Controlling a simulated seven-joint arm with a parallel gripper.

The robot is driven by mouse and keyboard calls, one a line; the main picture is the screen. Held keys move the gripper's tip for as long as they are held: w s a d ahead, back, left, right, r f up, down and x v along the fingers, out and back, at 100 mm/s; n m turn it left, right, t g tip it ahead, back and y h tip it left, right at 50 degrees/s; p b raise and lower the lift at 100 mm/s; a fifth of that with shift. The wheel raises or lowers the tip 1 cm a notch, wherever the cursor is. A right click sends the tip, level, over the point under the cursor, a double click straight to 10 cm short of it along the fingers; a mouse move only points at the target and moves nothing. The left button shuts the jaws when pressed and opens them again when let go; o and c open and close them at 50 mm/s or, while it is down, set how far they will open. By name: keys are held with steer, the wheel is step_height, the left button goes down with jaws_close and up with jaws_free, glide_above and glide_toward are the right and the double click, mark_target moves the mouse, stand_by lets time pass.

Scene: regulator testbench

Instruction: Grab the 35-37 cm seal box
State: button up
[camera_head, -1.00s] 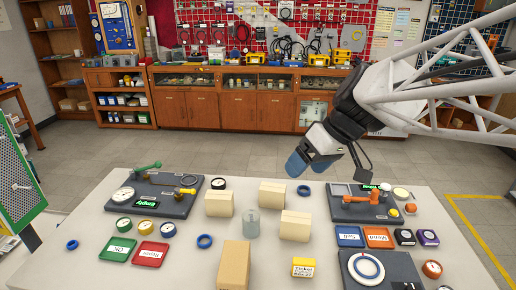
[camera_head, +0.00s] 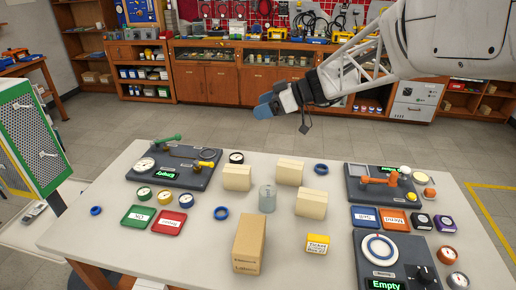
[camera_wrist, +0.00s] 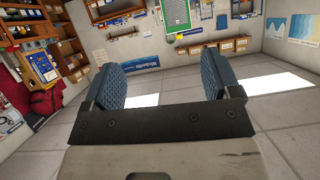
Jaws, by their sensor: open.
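No box label reading 35-37 cm is legible, so I cannot tell which is the seal box. Candidates on the table are a tall cardboard box (camera_head: 249,245) at the front with small unreadable print, and three cream boxes: back left (camera_head: 237,178), back middle (camera_head: 289,173) and middle right (camera_head: 311,204). My gripper (camera_head: 268,107) is in the air beyond the table's back edge, well apart from all boxes. In the wrist view my gripper (camera_wrist: 160,84) has its two blue fingers wide apart with nothing between them. No box on the table shows there.
The white table (camera_head: 110,225) also holds a clear cylinder (camera_head: 267,199) amid the boxes, a yellow ticket box (camera_head: 317,244), a green tray (camera_head: 138,215), a red tray (camera_head: 169,223) and dark test fixtures at both sides. A green perforated panel (camera_head: 32,150) stands left. Open floor lies behind the table.

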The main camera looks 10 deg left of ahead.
steer(key=w+a, duration=0.1)
glide_toward(242, 169)
steer(key=a+f, duration=0.1)
steer(key=a, duration=0.1)
steer(key=shift+s+a+f+n, duration=0.15)
steer(key=shift+a+f+n, duration=0.15)
steer(key=shift+a+f, duration=0.05)
steer(key=shift+a+y, duration=0.1)
steer(key=shift+y, duration=0.2)
steer(key=shift+x, duration=1.15)
steer(key=shift+f, duration=0.1)
steer(key=shift+x, duration=2.6)
steer(key=c, duration=1.1)
